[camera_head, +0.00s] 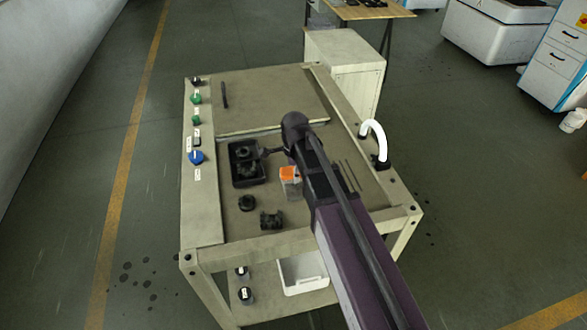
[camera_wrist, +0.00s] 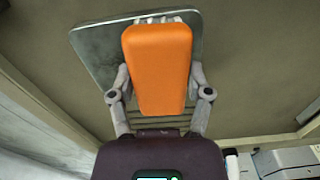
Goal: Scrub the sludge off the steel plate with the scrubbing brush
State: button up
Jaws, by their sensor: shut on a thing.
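My gripper (camera_wrist: 160,82) is shut on the scrubbing brush (camera_wrist: 158,65), with one finger on each side of its orange body. Pale bristles show at the brush's far end in the wrist view. The orange brush also shows in the head view (camera_head: 287,173), beside my arm over the bench. The grey steel plate (camera_wrist: 93,47), with rounded corners, lies behind the brush in the wrist view, and the brush hides much of it. I cannot tell whether the bristles touch it. No sludge can be made out on the visible part.
A black tray (camera_head: 235,178) with dark parts stands left of the brush. Two dark parts (camera_head: 271,220) lie near the bench's front. Coloured knobs (camera_head: 196,158) line its left rail. A white curved pipe (camera_head: 374,132) rises at the right. The rear bench top (camera_head: 270,100) is mostly clear.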

aim_at(300, 193)
jog(key=shift+s+d, duration=0.25)
jog(key=shift+s, duration=0.75)
jog(key=shift+s, duration=0.1)
jog(key=shift+s+d+f, duration=0.1)
jog(key=shift+s+d, duration=0.2)
jog(key=shift+s, duration=0.65)
jog(key=shift+s+d, duration=0.25)
jog(key=shift+s, duration=0.7)
jog(key=shift+w, duration=0.15)
jog(key=shift+w+a, duration=0.3)
jog(key=shift+w, duration=0.65)
jog(key=shift+w+a, duration=0.25)
jog(key=shift+w, duration=0.7)
